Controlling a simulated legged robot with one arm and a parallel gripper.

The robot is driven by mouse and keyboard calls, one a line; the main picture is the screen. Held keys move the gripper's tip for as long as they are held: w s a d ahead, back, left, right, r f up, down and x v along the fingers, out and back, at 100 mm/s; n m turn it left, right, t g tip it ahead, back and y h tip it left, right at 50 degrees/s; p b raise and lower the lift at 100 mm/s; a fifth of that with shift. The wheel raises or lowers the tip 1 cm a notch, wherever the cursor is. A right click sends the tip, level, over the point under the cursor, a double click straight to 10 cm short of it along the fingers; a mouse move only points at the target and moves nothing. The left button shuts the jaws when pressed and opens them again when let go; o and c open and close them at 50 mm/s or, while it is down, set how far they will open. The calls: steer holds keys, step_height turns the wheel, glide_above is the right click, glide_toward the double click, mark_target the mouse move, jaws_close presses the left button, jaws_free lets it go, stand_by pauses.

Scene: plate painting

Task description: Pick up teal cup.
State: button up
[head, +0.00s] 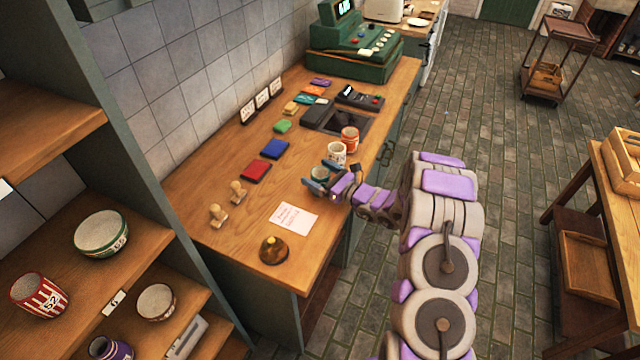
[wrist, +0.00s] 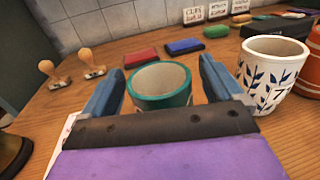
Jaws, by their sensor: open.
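The teal cup (wrist: 161,82) stands upright on the wooden counter, between the two blue fingers of my gripper (wrist: 160,90) in the wrist view. Its lower part is hidden behind the gripper's dark front edge. In the head view the teal cup (head: 319,174) shows as a small round rim beside my gripper (head: 322,182), partly covered by it. My gripper is open, with a finger on either side of the cup. I cannot tell whether either finger touches it.
A white cup with blue leaves (wrist: 273,75) stands close to the right finger, with an orange cup (head: 349,139) beyond it. Two wooden stamps (head: 228,203), red (head: 256,171) and blue (head: 274,149) pads, a paper note (head: 292,218) and a brass bell (head: 273,250) are also on the counter (head: 210,245).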

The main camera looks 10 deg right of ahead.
steer(key=shift+c, duration=0.2)
steer(key=c, duration=1.1)
steer(key=shift+c, duration=0.2)
